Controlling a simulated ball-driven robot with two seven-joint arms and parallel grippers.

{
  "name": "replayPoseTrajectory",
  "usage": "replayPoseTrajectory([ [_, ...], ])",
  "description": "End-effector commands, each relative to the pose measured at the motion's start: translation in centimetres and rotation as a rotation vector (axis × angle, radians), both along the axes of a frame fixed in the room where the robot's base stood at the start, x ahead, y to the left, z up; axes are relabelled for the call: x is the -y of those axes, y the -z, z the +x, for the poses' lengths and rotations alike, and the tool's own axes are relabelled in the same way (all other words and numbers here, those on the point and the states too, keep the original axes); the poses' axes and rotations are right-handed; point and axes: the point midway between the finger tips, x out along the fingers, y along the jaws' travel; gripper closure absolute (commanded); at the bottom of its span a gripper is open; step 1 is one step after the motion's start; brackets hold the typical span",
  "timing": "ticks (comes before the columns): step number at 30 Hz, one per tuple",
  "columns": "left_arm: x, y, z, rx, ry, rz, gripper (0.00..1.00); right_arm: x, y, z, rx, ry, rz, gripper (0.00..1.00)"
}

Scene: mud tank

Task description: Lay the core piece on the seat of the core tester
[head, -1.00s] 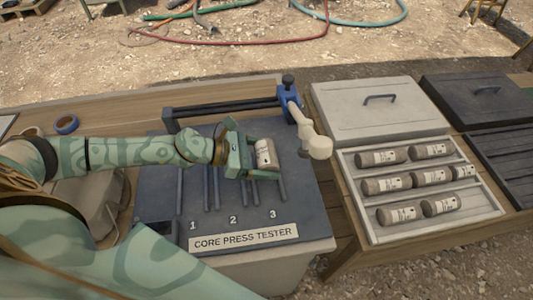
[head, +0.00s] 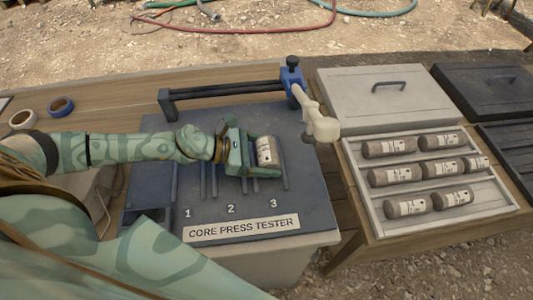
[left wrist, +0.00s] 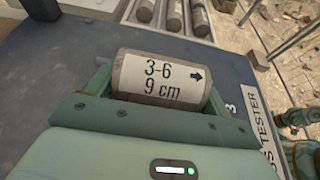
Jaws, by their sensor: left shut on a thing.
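My left gripper (head: 262,157) is shut on the core piece (head: 268,152), a short grey-brown cylinder with a white label. In the left wrist view the core piece (left wrist: 161,78) lies between the fingers, its label reading "3-6" and "9 cm" with an arrow. The core tester (head: 222,213) is a dark slab marked "CORE PRESS TESTER", with pairs of rails numbered 1, 2 and 3. The gripper and core piece are over the rails by number 3 (head: 284,172). I cannot tell whether the core piece touches them.
A blue clamp with a pale handle (head: 320,124) stands at the tester's back right, close to the core piece. A pale tray (head: 370,218) with several labelled cores lies to the right, its lid (head: 345,102) behind. Tape rolls (head: 61,105) lie at the left.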

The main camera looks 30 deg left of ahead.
Motion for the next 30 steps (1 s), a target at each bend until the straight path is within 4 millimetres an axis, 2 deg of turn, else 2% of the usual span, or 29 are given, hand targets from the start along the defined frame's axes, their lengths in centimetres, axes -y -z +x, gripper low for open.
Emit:
replayPoseTrajectory([
  [12,-0.11,-0.07,-0.08,0.002,0.0,-0.001,0.57,-0.17,0.06,-0.02,0.0,0.001,0.002,0.64],
  [26,-0.1,0.78,-0.08,0.001,0.0,-0.002,0.57,-0.31,0.74,-0.23,-0.005,0.001,0.003,0.64],
  [27,-0.1,0.67,-0.08,0.001,0.0,-0.002,0.07,-0.3,0.66,-0.21,-0.004,0.001,0.004,0.64],
  [28,-0.1,0.66,-0.09,0.001,0.0,-0.002,0.0,-0.31,0.64,-0.2,-0.004,0.001,0.004,0.64],
  [30,-0.1,0.67,-0.09,0.001,0.0,-0.002,0.0,-0.3,0.63,-0.2,-0.004,0.001,0.004,0.64],
])
